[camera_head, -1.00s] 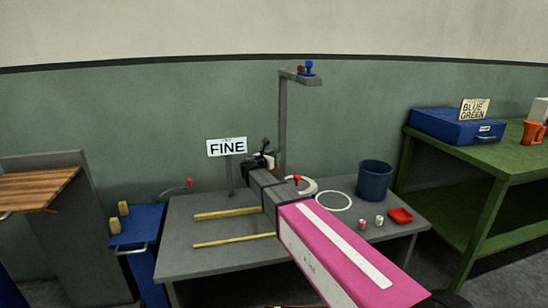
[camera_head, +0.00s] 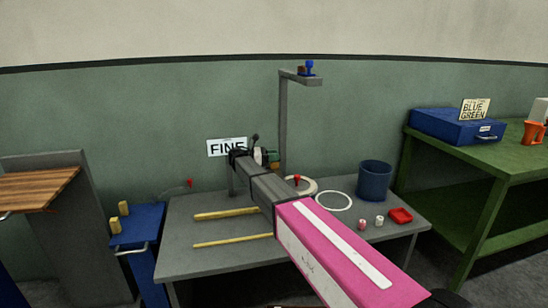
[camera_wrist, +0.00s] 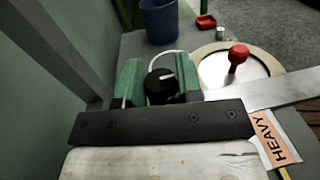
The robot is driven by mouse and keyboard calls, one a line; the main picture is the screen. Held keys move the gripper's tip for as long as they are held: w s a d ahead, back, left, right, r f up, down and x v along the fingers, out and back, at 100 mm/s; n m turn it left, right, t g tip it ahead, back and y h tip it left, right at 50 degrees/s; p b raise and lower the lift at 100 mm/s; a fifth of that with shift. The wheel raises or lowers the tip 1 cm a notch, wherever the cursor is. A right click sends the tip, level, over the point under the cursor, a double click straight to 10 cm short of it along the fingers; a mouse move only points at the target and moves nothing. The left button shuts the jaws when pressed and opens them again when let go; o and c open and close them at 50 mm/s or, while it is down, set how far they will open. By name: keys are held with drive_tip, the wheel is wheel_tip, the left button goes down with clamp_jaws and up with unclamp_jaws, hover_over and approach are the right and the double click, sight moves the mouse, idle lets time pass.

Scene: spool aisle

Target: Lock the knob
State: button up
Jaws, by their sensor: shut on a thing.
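A round black knob (camera_wrist: 160,86) with a pale pointer line sits between the two green fingers of my gripper (camera_wrist: 158,80) in the wrist view. My gripper is shut on the knob, with a finger on each side. In the head view my gripper (camera_head: 265,156) is at the back of the grey table, in front of the FINE sign (camera_head: 226,147); the knob is too small and covered to make out there. A HEAVY label (camera_wrist: 273,139) lies at the lower right in the wrist view.
A red-handled round plate (camera_wrist: 238,60) is right of the knob. A grey post (camera_head: 283,115) rises behind my gripper. A blue bin (camera_head: 374,181), a white ring (camera_head: 333,201), small cans and a red tray (camera_head: 400,215) stand on the table's right side. Yellow rods (camera_head: 228,214) lie left.

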drive_tip(key=shift+m+g, duration=0.5)
drive_tip(key=shift+g, duration=0.3)
drive_tip(key=o, duration=0.9)
drive_tip(key=shift+o, duration=0.2)
drive_tip(key=shift+a, duration=0.1)
